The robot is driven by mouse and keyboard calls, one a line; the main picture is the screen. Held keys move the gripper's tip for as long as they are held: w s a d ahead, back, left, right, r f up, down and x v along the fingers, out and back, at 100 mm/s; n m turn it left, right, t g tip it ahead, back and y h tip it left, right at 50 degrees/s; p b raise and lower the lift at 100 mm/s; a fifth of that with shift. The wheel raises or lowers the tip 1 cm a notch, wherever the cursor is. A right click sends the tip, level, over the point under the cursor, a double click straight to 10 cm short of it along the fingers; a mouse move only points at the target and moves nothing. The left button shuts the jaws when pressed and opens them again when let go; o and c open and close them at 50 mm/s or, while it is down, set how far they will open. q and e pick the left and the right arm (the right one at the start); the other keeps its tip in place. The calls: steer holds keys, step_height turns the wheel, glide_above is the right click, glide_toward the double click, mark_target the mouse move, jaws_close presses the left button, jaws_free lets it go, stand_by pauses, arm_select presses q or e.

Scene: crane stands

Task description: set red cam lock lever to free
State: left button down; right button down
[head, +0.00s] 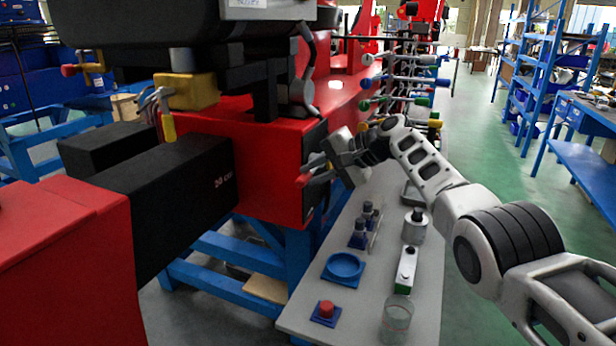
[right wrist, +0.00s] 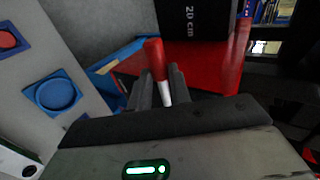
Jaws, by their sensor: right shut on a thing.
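The red cam lock lever (right wrist: 155,60) shows in the right wrist view as a red handle with a white lower part. It stands between the two dark fingers of my right gripper (right wrist: 160,88), which are shut on it. In the head view my right gripper (head: 312,172) is at the dark end face of the red crane stand (head: 265,170). Which setting the lever is in cannot be told. My left gripper is not in view.
Below the gripper is a grey bench top (head: 305,313) with a blue ring dish (head: 343,267), a red button on a blue base (head: 326,311), a glass (head: 396,322) and small fittings. A black block marked 20 cm (head: 180,195) is left. A rack of coloured levers (head: 405,80) stands behind.

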steer(key=shift+r, duration=0.2)
stand_by(0.4)
steer(key=c, duration=1.3)
jaws_free()
steer(key=shift+d, duration=0.1)
steer(key=shift+d+r, duration=0.15)
steer(key=v, duration=1.5)
steer(key=shift+d+b, duration=0.25)
steer(key=shift+b, duration=0.15)
